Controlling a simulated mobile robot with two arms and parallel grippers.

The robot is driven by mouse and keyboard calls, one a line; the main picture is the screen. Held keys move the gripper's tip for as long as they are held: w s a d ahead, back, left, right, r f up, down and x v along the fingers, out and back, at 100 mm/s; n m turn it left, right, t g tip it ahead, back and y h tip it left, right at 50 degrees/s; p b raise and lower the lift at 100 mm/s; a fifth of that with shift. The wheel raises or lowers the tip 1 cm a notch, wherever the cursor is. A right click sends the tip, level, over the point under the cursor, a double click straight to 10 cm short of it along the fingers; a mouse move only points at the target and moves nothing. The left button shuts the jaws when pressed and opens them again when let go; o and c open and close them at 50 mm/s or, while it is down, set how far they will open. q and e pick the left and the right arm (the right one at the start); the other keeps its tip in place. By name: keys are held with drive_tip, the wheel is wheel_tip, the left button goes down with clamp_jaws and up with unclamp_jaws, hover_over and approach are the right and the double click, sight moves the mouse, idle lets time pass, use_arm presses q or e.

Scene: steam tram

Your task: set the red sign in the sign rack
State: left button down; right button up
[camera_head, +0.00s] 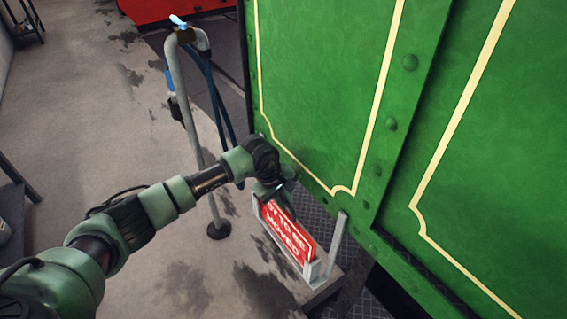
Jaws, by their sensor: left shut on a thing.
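The fingertips are mostly hidden by the wrist. My right gripper is not in view.
The green tram side (330,80) with cream lines rises close beside the rack and my left wrist. A grey standpipe (196,130) with a blue tap and hose stands behind my left arm. The stained floor (90,110) is open at the left.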

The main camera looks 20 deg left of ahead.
use_arm(q)
drive_tip(key=shift+w+r+p, duration=0.1)
drive_tip(key=shift+r+p, duration=1.55)
drive_tip(key=shift+r, duration=1.55)
wheel_tip(320, 180, up, 7)
drive_tip(key=p, duration=0.3)
drive_tip(key=shift+f, duration=0.15)
